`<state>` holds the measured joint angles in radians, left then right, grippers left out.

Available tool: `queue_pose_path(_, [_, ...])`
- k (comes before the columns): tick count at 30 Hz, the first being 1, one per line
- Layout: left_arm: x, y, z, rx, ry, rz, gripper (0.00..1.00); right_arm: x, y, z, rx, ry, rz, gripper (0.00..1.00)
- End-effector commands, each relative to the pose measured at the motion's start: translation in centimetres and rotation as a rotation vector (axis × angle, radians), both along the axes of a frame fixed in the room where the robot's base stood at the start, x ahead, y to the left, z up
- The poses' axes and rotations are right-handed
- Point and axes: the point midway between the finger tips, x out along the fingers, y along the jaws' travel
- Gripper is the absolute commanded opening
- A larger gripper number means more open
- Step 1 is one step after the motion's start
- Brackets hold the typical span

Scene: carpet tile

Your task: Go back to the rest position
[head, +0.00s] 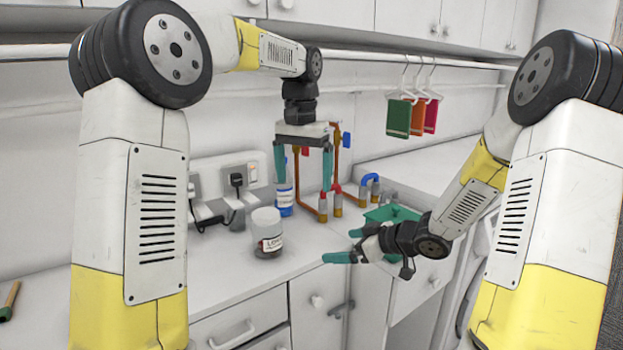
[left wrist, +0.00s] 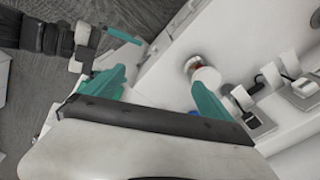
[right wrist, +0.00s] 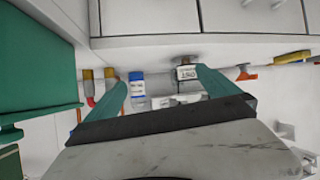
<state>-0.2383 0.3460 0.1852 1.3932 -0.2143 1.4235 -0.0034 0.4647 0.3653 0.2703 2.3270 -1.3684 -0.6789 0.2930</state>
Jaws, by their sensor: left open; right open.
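My left gripper (head: 302,170) hangs above the back of the counter with its teal fingers pointing down, apart and empty. Its fingers also show spread in the left wrist view (left wrist: 160,88). My right gripper (head: 340,246) is lower, in front of the counter edge, pointing left with its fingers apart and nothing between them. In the right wrist view its two fingers (right wrist: 162,90) are spread wide. Both of my arms are bent and raised in front of me.
A white-lidded jar (head: 266,232) and a blue-white bottle (head: 284,200) stand on the counter (head: 215,285). Copper pipes with valves (head: 338,165) rise behind. A green bin (head: 392,213) sits near my right gripper. Towels (head: 399,118) hang from a rail. Sockets (head: 238,172) line the wall.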

Motion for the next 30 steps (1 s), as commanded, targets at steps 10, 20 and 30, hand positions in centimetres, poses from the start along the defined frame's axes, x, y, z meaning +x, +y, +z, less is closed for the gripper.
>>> queue_pose_path(10, [-4.8,3.7,1.9,-0.045,-0.093,0.064,0.96,1.0,-4.9,4.8,-0.209,-0.006,-0.276,1.0])
queue_pose_path(20, [-14.9,9.5,1.4,-0.153,-0.269,0.21,0.96,-7.8,-10.7,13.1,-0.282,0.159,-0.719,1.0])
queue_pose_path(30, [-23.4,12.2,-3.2,-0.273,-0.423,0.354,0.96,-22.2,-6.9,14.9,-0.066,0.509,-0.778,1.0])
